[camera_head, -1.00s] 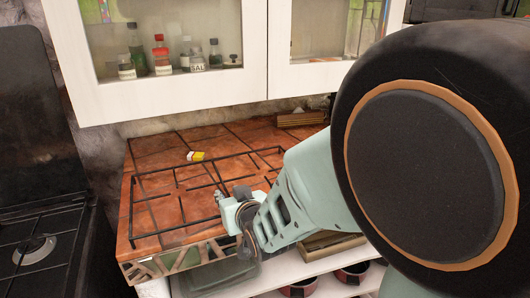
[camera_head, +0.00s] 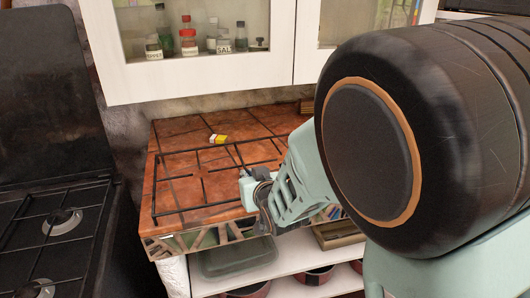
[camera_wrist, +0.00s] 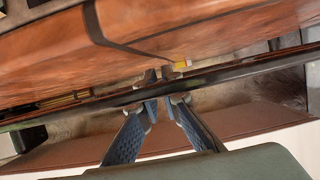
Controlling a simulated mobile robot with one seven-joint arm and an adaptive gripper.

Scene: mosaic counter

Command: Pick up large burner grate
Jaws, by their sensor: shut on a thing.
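The large burner grate (camera_head: 201,185) is a black metal grid over the reddish-brown tiled countertop (camera_head: 180,145). My gripper (camera_head: 254,186) is at the grate's front right edge, partly hidden by my own arm. In the wrist view, the blue-grey fingers of my gripper (camera_wrist: 164,88) are shut on a long dark bar of the grate (camera_wrist: 100,104). The wrist view is tilted. I cannot tell whether the grate touches the counter or is slightly above it.
A stove (camera_head: 60,225) is at the left. White wall cabinets (camera_head: 185,88) hang above. Below the counter, a shelf (camera_head: 290,287) holds a translucent container (camera_head: 238,258), a wooden tray (camera_head: 338,235) and pots.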

